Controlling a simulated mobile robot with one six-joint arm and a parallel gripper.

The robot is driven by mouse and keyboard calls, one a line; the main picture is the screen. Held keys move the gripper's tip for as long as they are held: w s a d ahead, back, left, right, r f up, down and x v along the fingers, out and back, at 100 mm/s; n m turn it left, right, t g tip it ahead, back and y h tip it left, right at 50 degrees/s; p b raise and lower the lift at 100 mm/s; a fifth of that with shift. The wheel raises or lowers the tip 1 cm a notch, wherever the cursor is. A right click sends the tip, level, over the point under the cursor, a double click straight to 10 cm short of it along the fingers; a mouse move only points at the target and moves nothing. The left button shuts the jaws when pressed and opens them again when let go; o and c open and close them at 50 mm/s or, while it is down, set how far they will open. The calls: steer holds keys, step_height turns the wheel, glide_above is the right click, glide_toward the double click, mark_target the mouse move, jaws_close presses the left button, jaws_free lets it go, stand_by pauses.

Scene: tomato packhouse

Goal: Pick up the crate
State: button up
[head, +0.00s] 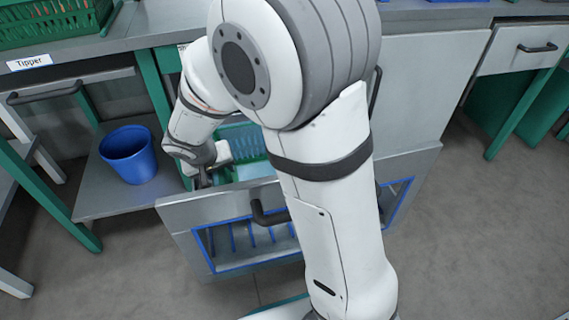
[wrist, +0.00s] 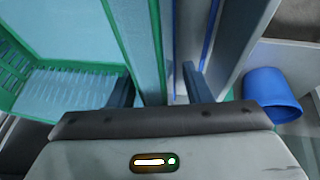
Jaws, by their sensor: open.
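A teal-green crate (head: 240,138) sits inside a pulled-out grey drawer, partly hidden behind my arm. In the wrist view the crate (wrist: 112,40) fills the upper left, with a slotted far wall and a pale floor. My gripper (head: 203,180) points down at the drawer's left end, by the crate. In the wrist view my gripper (wrist: 158,82) is open, its two fingers apart. The crate's near wall appears to run between the fingers; whether either finger touches it cannot be told.
The drawer front (head: 180,212) has a dark handle and blue-edged openings. A blue bucket (head: 128,157) stands on a low shelf to the left. Another green crate (head: 50,22) is on the counter above, near a "Tipper" label (head: 29,62). Open floor (head: 470,230) lies to the right.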

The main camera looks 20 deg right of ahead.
steer(key=shift+f+b, duration=0.25)
steer(key=shift+b, duration=0.2)
jaws_close()
stand_by(0.5)
steer(key=shift+r, duration=0.1)
